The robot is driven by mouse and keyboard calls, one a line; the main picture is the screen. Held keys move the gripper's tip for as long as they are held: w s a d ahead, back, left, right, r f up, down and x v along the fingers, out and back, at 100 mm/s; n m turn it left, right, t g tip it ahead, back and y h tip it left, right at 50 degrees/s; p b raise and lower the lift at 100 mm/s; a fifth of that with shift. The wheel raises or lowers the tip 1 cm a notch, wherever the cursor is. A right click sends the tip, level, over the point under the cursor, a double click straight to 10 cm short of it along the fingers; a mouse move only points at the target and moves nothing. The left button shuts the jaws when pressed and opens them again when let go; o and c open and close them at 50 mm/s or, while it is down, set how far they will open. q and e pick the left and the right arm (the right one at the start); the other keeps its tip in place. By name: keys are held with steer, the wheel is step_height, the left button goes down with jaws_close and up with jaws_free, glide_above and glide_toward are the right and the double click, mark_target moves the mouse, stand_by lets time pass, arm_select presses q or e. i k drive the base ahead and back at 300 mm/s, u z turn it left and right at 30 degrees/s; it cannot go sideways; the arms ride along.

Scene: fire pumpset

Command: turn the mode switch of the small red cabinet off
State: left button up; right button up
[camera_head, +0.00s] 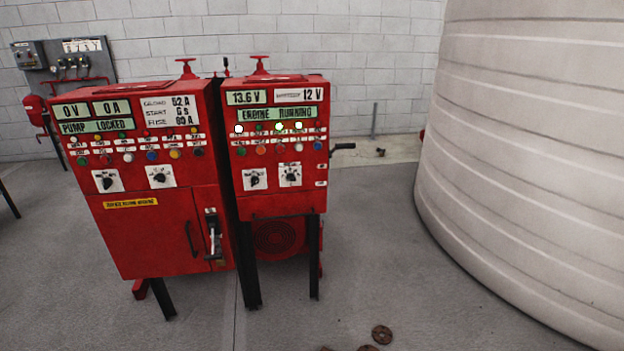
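The small red cabinet (279,204) stands on black legs, to the right of a larger red cabinet (172,225). Its upper front has displays reading 13.6 V, 12 V and "ENGINE RUNNING", with rows of lamps and buttons below, some lit white. Under them are two black rotary switches on white plates, a left switch (254,180) and a right switch (290,175). The plate lettering is too small to read, so I cannot tell which is the mode switch. Neither of my grippers is in view.
The larger cabinet has two rotary switches, a black door handle (213,238) and a "PUMP LOCKED" display. A black crank handle (343,147) sticks out at the small cabinet's right. A big pale tank (530,160) fills the right side. Rusty discs (381,334) lie on the otherwise clear front floor.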

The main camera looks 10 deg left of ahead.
mark_target(255, 179)
steer(key=z, duration=0.4)
steer(key=i, duration=1.4)
steer(key=u, duration=0.4)
